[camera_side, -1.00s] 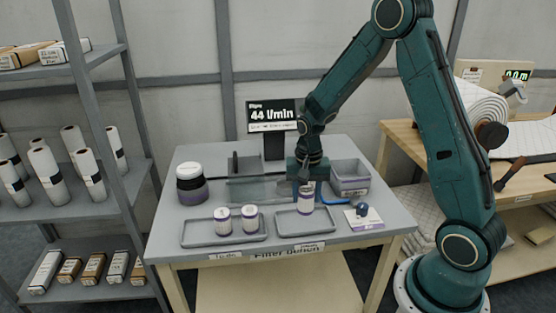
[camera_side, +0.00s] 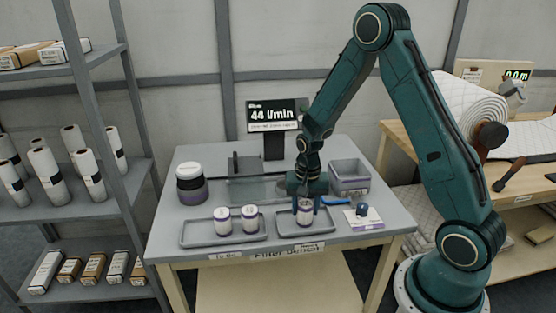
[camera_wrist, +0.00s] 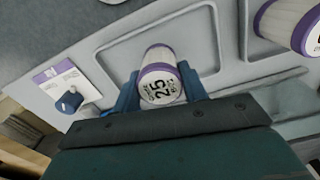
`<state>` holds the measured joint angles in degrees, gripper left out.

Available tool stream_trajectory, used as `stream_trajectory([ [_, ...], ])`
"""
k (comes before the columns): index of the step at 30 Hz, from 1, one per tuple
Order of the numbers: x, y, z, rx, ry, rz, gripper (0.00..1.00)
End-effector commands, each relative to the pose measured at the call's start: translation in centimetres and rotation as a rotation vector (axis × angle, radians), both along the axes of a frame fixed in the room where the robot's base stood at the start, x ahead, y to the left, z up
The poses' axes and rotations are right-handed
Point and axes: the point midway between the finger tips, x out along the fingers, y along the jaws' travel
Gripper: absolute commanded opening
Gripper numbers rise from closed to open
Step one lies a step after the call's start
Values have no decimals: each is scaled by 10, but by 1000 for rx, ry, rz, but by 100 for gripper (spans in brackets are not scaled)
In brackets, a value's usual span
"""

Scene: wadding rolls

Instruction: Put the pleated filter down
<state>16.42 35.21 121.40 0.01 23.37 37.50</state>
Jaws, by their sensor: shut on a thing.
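A white pleated filter with purple bands (camera_side: 305,212) is upright between the fingers of my gripper (camera_side: 306,201), at the right-hand tray (camera_side: 325,231). In the wrist view the filter (camera_wrist: 160,78) shows a cap printed "25", with a blue finger of my gripper (camera_wrist: 160,90) on each side. My gripper is shut on it. The filter is over or on the tray's left half; I cannot tell whether its base touches the tray floor. Two similar filters (camera_side: 222,220) stand in the left-hand tray (camera_side: 195,242).
A grey bin (camera_side: 349,174) stands behind the right tray. A card with a dark blue knob (camera_side: 362,210) lies to its right. A dark jar with a white lid (camera_side: 190,184) is at the bench's left. A display reading "44 l/min" (camera_side: 276,115) stands at the back.

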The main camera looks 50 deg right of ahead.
Motion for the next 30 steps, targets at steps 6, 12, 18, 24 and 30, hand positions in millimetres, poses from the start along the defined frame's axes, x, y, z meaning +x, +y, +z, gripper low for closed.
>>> stream_trajectory([
  [6, 0, 0, -2, 1, 1, 0, 16],
  [12, 0, 0, -3, 0, 0, 0, 64],
  [18, 0, 0, -2, 0, 0, 0, 64],
  [24, 0, 0, 1, 0, -1, 0, 64],
  [30, 1, 0, 14, 0, -3, 0, 64],
])
